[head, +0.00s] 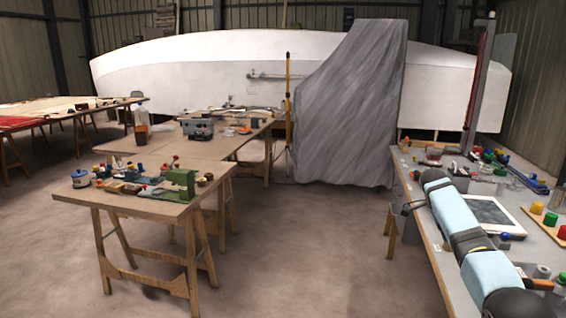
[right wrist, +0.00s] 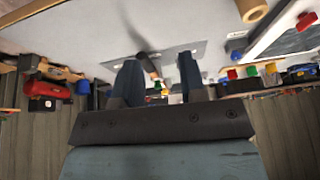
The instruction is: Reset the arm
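My right arm, light blue with dark joints, reaches over the grey workbench (head: 415,190) at the right of the head view. In the right wrist view my right gripper (right wrist: 158,72) has its two dark fingers spread apart. A dark, slim item (right wrist: 146,58) shows in the gap between them, beyond the fingers on the bench surface as far as I can tell. No object is clearly held. My left arm and gripper are not in the head view.
A white-framed dark panel (head: 489,213) lies beside my right arm. Red, green and yellow pieces (head: 550,220) stand right of it. A tall post (head: 478,85) rises behind. Trestle tables (head: 140,207) with tools stand left; open floor (head: 310,250) lies between.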

